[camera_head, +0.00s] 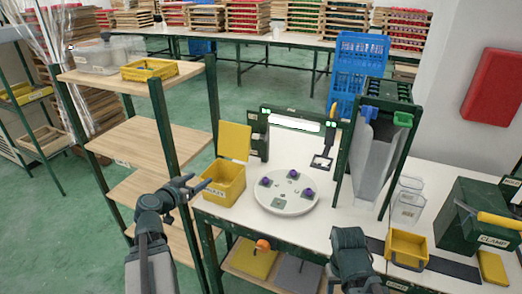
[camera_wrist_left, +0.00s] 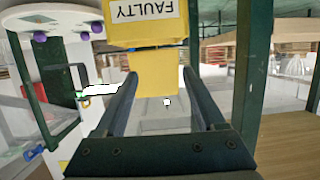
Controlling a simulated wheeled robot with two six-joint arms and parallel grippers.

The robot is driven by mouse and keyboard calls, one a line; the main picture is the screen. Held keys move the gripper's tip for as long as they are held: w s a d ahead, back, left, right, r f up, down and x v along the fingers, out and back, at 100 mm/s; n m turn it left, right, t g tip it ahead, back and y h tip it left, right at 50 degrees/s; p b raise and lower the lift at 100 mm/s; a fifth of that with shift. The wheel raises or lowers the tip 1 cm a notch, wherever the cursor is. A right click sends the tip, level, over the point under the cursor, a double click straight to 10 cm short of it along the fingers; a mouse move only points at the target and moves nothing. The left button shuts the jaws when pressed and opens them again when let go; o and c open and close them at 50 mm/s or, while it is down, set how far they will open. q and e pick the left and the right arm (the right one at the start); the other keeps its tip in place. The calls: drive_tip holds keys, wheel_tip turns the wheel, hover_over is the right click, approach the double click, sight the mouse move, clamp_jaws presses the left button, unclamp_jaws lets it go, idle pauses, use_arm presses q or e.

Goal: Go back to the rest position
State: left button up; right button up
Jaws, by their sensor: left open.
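My left gripper (camera_head: 198,184) is open and empty, in the air just left of the yellow box (camera_head: 226,186) at the table's left end. In the left wrist view its two fingers (camera_wrist_left: 164,98) are spread apart. The box, labelled FAULTY (camera_wrist_left: 146,32), shows at the top of that view. Only a gap of background and yellow surface lies between the fingers. Part of my right arm (camera_head: 352,260) shows at the bottom of the head view; its fingers do not show.
A white round plate (camera_head: 285,205) with purple pieces stands on the table right of the yellow box. A wooden shelf (camera_head: 140,142) stands close to my left arm. A green frame (camera_head: 345,160) and a second yellow box (camera_head: 406,248) stand to the right.

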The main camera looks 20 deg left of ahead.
use_arm(q)
drive_tip(key=shift+d, duration=0.15)
drive_tip(key=d+f+m+g+h+p, duration=0.2)
drive_tip(key=d+g+p, duration=0.15)
drive_tip(key=d, duration=0.85)
drive_tip(key=d+f+m+g+h+p, duration=0.1)
drive_tip(key=d+f+g+h+p, duration=0.2)
drive_tip(key=d, duration=0.9)
drive_tip(key=s+d+g+y+p, duration=0.4)
drive_tip(key=s+d+g+y, duration=0.3)
drive_tip(key=s+d, duration=0.6)
drive_tip(key=shift+s+d+r+g, duration=0.2)
drive_tip(key=shift+s+g, duration=0.35)
drive_tip(key=shift+g, duration=0.2)
